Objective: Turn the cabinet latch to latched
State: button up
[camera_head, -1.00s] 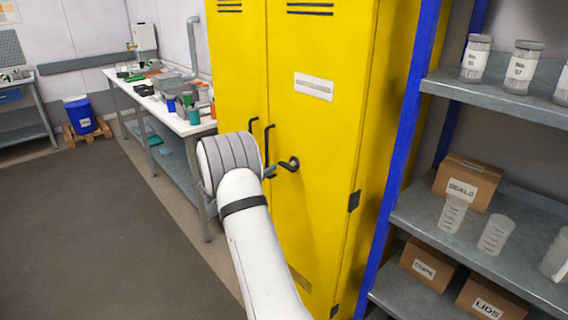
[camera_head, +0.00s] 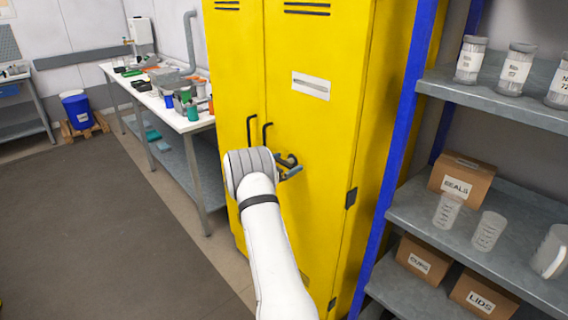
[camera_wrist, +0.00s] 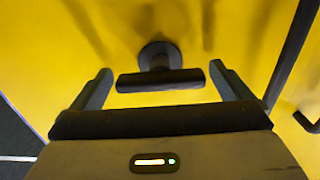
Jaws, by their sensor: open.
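The yellow cabinet (camera_head: 320,130) stands in the middle of the head view with its doors closed. Its latch (camera_wrist: 160,80) is a black bar on a round stem, fixed to the door. In the wrist view the bar lies crosswise, with one end near each finger. My gripper (camera_wrist: 167,85) is open, with its fingers on either side of the bar and small gaps showing; I cannot tell whether they touch it. In the head view my gripper (camera_head: 291,171) is at the latch, which is largely hidden behind the fingers and wrist.
Two upright black door handles (camera_head: 267,134) are just left of the latch. A blue-posted shelf (camera_head: 490,108) with jars and boxes stands close on the right. A cluttered workbench (camera_head: 170,110) is at the left. The floor (camera_head: 90,220) there is clear.

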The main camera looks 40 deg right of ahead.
jog(key=c, duration=0.9)
jog(key=shift+a, duration=0.2)
jog(key=shift+c, duration=0.5)
jog(key=shift+d, duration=0.1)
